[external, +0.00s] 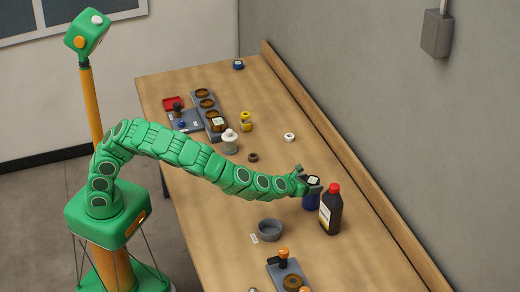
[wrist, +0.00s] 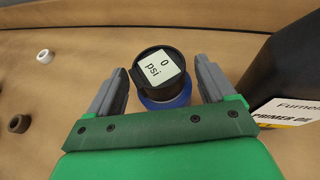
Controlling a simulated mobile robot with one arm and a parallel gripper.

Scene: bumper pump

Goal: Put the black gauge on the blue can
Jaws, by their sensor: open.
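The black gauge (wrist: 147,77), with a white face reading "0 psi", sits on top of the blue can (wrist: 166,98) in the wrist view. Both also show in the external view, the gauge (external: 314,181) above the dark blue can (external: 311,201). My gripper (wrist: 161,68) is open, with one grey finger on each side of the gauge. A gap shows between the gauge and the right finger; the left finger is very close, and I cannot tell whether it touches. In the external view my gripper (external: 308,180) partly hides the gauge and can top.
A black bottle with a red cap (external: 331,211) stands close to the can's right. A grey bowl (external: 271,230) is at its front left. A white ring (external: 289,137) and a brown ring (external: 253,157) lie farther back. A wooden ledge (external: 345,155) runs along the wall.

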